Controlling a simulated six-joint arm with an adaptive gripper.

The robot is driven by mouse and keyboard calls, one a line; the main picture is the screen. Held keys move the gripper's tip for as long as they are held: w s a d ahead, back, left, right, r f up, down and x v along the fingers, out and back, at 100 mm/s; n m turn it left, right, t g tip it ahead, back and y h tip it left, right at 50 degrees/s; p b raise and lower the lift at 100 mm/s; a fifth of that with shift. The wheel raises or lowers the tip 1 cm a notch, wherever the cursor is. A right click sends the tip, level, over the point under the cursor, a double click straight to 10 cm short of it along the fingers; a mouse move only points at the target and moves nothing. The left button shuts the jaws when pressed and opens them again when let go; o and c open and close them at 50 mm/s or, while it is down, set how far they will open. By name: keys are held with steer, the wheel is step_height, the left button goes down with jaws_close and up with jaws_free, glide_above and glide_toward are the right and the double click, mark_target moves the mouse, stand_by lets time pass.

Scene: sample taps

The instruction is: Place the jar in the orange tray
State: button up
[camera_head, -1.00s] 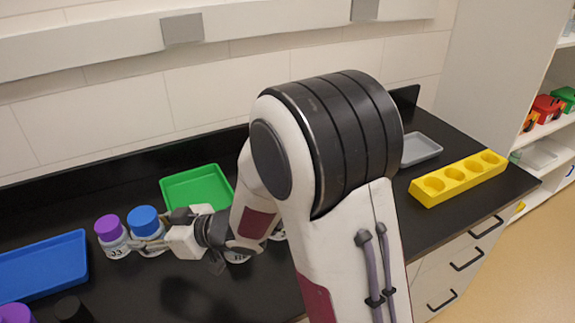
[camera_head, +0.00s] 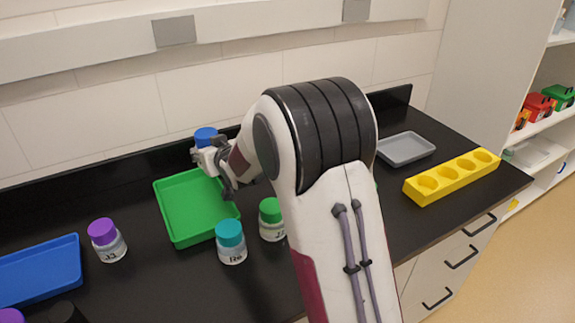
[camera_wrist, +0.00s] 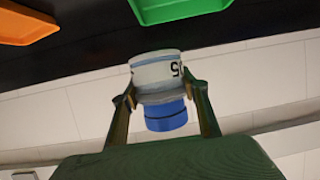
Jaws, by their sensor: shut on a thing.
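My gripper (camera_head: 208,148) is shut on a white jar with a blue lid (camera_head: 205,134), raised over the back of the bench near the green tray. In the wrist view both fingers of my gripper (camera_wrist: 162,92) press on the sides of the jar (camera_wrist: 156,72); its blue lid points down in that picture and part of a dark label shows. The orange tray (camera_wrist: 25,23) is partly visible at the top left of the wrist view, apart from the jar. I cannot see the orange tray in the head view, where my arm covers part of the bench.
The empty green tray (camera_head: 183,220) lies in front of the gripper. Jars with purple (camera_head: 103,232), teal (camera_head: 230,233) and green (camera_head: 270,210) lids stand nearby. A blue tray (camera_head: 45,268) is at left; a grey tray (camera_head: 408,150) and yellow rack (camera_head: 430,188) are at right.

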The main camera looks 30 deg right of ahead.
steer(key=w+d+f+m+g+h, duration=0.1)
steer(key=d+m+h, duration=0.3)
steer(key=d, duration=0.8)
steer(key=d+m+g+h, duration=0.2)
steer(key=d+m+h, duration=0.3)
steer(key=d, duration=0.8)
steer(key=shift+w+f+m+g+h, duration=0.3)
steer(key=shift+w+f+g+h, duration=0.1)
steer(key=shift+h, duration=0.3)
steer(key=shift+f, duration=3.1)
steer(key=shift+f, duration=0.1)
steer(key=shift+f, duration=1.75)
steer(key=shift+f, duration=0.1)
